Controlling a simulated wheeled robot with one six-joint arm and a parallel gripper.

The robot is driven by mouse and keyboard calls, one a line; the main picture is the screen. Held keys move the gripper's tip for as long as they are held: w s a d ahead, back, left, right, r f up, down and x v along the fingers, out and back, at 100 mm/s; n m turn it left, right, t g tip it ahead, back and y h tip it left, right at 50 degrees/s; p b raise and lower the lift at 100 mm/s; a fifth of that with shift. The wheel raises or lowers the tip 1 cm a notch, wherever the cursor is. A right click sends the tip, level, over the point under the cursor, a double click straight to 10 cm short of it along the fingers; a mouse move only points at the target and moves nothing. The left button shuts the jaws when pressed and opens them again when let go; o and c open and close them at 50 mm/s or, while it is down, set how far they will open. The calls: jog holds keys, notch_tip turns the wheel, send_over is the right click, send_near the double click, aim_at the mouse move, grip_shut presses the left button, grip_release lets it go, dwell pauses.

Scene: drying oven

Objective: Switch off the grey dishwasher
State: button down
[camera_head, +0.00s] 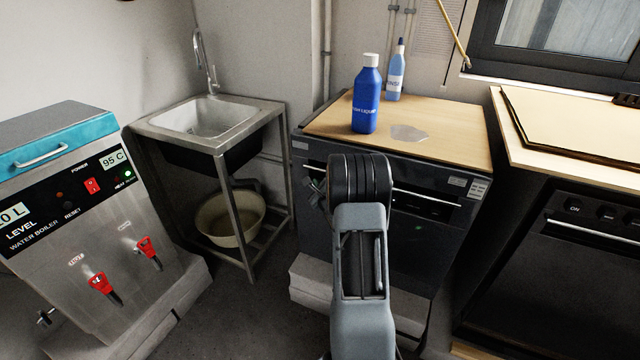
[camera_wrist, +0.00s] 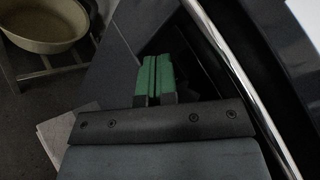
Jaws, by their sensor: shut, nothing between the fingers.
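The grey dishwasher (camera_head: 440,255) stands in the centre under a light wooden top. It has a dark front, a silver handle bar (camera_head: 425,197) and labels at its upper right. A small green light (camera_head: 418,228) shows on its front. My arm stands in front of it and hides part of the front, and most of my gripper is hidden in the head view. In the wrist view my gripper (camera_wrist: 152,78) shows two green fingertips, shut together and empty, in front of a dark glossy surface. A curved silver bar (camera_wrist: 238,80) runs to their right. I cannot tell whether the fingertips touch anything.
A water boiler (camera_head: 95,235) is at left, a sink (camera_head: 208,118) with a basin (camera_head: 229,220) below. Another dark appliance (camera_head: 560,280) is at right.

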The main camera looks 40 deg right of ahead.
dwell(0.5)
jog(key=shift+s+a, duration=0.15)
jog(key=shift+a, duration=0.25)
jog(key=shift+s+a, duration=0.5)
jog(key=shift+a, duration=0.35)
jog(key=shift+s+a, duration=0.45)
jog(key=shift+a, duration=0.45)
jog(key=shift+s+a, duration=0.5)
jog(key=shift+a, duration=0.35)
